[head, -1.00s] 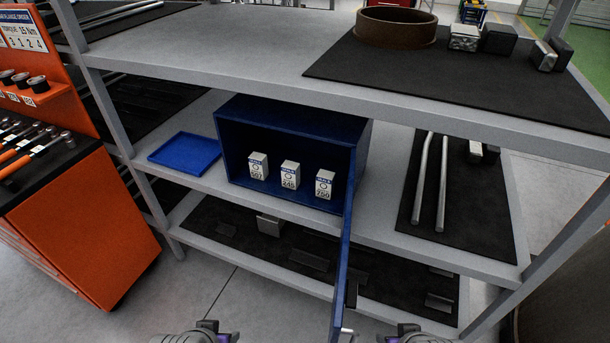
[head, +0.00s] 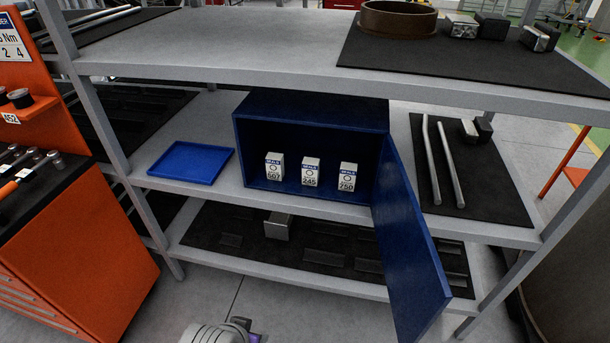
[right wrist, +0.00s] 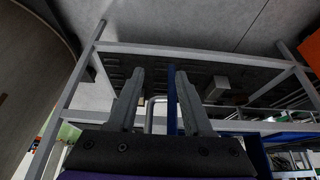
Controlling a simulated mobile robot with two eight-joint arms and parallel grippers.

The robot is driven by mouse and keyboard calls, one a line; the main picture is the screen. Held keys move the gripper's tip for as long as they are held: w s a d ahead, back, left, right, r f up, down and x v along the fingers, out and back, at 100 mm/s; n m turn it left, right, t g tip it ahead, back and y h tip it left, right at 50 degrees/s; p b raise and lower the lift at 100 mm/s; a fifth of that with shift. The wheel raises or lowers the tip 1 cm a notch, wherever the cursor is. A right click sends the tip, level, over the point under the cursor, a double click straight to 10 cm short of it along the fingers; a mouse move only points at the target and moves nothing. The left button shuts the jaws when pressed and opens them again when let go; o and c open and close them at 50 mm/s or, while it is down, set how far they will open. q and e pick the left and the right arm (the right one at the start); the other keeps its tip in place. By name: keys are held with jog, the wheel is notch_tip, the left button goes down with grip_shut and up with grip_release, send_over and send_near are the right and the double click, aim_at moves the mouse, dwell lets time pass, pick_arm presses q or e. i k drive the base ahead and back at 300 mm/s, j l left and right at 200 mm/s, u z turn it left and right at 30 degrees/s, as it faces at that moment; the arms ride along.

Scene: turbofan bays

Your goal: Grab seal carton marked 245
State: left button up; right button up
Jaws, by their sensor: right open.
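The cabinet door (head: 412,240) hangs open at the right, over the shelf's front edge. My right gripper (right wrist: 160,73) is open in the right wrist view, with the blue door edge and a silver handle (right wrist: 150,112) showing between its fingers; contact cannot be told. Only part of my left arm shows; its gripper is hidden.
A shallow blue tray (head: 191,163) lies left of the cabinet. Two metal rods (head: 443,165) lie on a black mat at the right. A brown ring (head: 397,20) and blocks sit on the upper shelf. An orange tool cabinet (head: 90,250) stands at the left.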

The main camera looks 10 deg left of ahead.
aim_at(310, 166)
jog(key=i+j, duration=0.1)
jog(key=j, duration=0.25)
jog(key=i+j, duration=0.1)
jog(key=j, duration=0.25)
jog(key=i+j, duration=0.1)
jog(key=j, duration=0.3)
jog(key=i+j, duration=0.6)
jog(key=i, duration=0.15)
jog(key=l+z, duration=0.05)
